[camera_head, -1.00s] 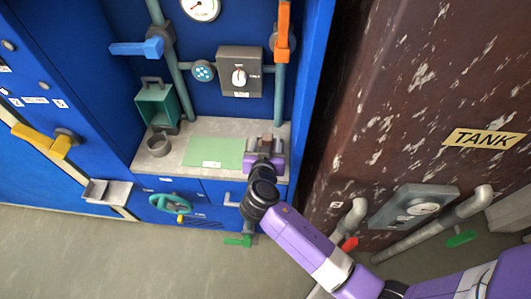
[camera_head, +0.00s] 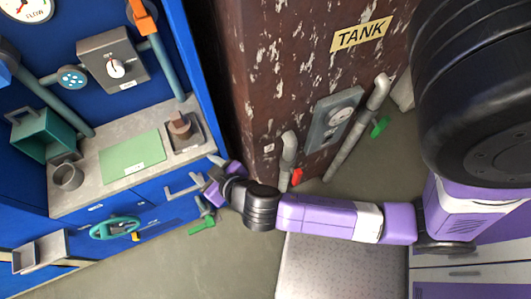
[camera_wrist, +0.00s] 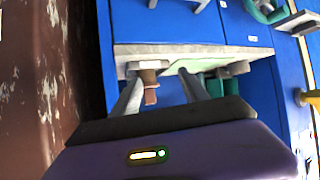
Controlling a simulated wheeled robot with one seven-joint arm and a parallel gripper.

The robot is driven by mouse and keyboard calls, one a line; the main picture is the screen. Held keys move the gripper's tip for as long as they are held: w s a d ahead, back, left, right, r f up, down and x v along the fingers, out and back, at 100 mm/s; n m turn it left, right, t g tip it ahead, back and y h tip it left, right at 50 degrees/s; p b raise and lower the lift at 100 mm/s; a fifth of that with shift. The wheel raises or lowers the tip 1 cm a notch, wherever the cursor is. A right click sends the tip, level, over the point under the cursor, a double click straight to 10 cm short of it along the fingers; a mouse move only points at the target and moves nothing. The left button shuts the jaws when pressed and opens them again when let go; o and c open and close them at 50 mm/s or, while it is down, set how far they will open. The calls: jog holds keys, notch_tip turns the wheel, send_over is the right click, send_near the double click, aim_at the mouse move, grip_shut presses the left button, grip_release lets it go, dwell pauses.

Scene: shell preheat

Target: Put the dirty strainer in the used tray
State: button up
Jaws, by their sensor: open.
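My gripper (camera_head: 204,174) is open and empty, off the counter's front right corner, below and right of the tray. It also shows in the wrist view (camera_wrist: 158,76).
A green handwheel (camera_head: 114,228) and a grey bin (camera_head: 40,251) are at the front. The brown tank (camera_head: 300,60) stands close on the right.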

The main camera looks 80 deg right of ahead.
jog(key=s+a+r+n+t+y, duration=0.1)
jog(key=s+a+r+n+y, duration=0.15)
jog(key=s, duration=0.35)
jog(key=s+a+r+n+t+y, duration=0.1)
jog(key=s+a+r+n+y, duration=0.1)
jog(key=s+a+r, duration=0.3)
jog(key=s+r+t, duration=0.2)
jog(key=s+r, duration=0.5)
jog(key=r, duration=0.2)
jog(key=shift+s+r+t+y, duration=0.15)
jog(key=shift+s+t+y, duration=0.25)
jog(key=shift+y, duration=0.05)
